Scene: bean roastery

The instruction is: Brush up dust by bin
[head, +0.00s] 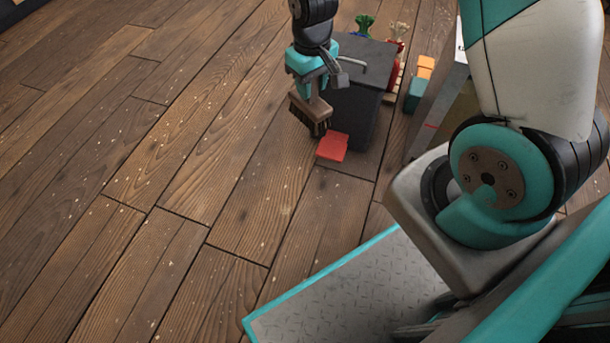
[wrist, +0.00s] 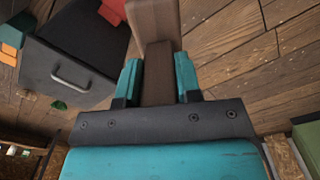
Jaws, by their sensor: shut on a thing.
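My gripper (head: 311,77) is shut on the handle of a wooden brush (head: 310,103). The brush has dark bristles, pointing down, and is just left of the dark grey bin (head: 358,112). In the wrist view the brown brush (wrist: 158,28) sits between my two teal fingers (wrist: 158,78). The bin shows at the left there, with its grey handle (wrist: 84,77). Small pale specks of dust (head: 178,175) are scattered over the plank floor. Whether the bristles touch the floor I cannot tell.
A red object (head: 333,146) lies on the floor at the bin's near left corner. Behind the bin stand a green-topped item (head: 364,24) and a red sack (head: 394,52). An orange block (head: 426,66) and a teal block (head: 415,94) are to its right. The floor to the left is clear.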

